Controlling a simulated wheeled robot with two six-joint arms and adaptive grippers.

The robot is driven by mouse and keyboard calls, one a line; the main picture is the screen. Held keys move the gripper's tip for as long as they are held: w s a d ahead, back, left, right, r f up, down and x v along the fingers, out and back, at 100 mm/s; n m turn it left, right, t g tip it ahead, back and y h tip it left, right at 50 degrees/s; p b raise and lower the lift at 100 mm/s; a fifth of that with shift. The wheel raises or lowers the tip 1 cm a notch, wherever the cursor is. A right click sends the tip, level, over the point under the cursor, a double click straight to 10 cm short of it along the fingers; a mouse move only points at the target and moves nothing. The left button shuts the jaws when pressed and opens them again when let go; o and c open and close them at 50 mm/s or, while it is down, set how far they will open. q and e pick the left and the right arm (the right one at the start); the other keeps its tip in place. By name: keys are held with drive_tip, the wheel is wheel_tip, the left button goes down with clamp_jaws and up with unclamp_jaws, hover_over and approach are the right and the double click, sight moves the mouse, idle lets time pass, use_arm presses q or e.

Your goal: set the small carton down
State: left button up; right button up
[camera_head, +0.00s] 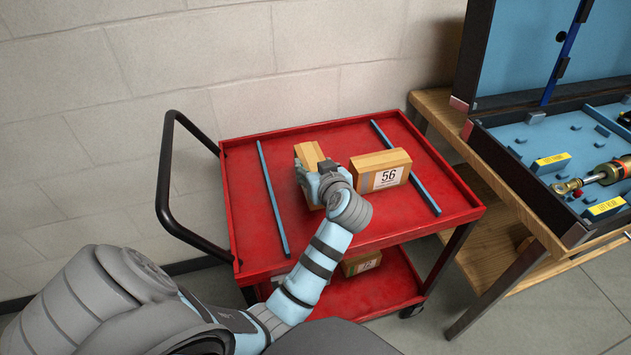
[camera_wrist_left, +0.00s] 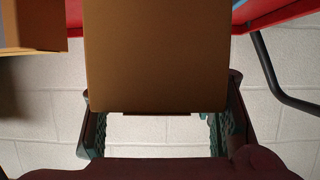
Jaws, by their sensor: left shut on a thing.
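A small brown carton (camera_head: 309,154) is at the top tray of the red cart, between two blue strips. My left gripper (camera_head: 315,169) is shut on it, and my wrist hides part of its near side. In the left wrist view the carton (camera_wrist_left: 157,55) fills the upper middle, between the fingers of the left gripper (camera_wrist_left: 158,122). I cannot tell whether its underside touches the tray. My right gripper is not in view.
The red cart (camera_head: 240,215) has blue strips at left (camera_head: 272,200) and right (camera_head: 407,168). A carton marked 56 (camera_head: 380,172) stands just right of the held one. Another carton (camera_head: 362,263) is on the lower shelf. A wooden bench (camera_head: 436,107) with an open case is at right.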

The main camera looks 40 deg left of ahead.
use_arm(q)
drive_tip(key=f, duration=0.1)
drive_tip(key=f+b, duration=0.1)
drive_tip(key=f, duration=0.1)
drive_tip(key=shift+s+f, duration=0.15)
drive_tip(key=shift+s, duration=0.15)
drive_tip(key=o, duration=1.6)
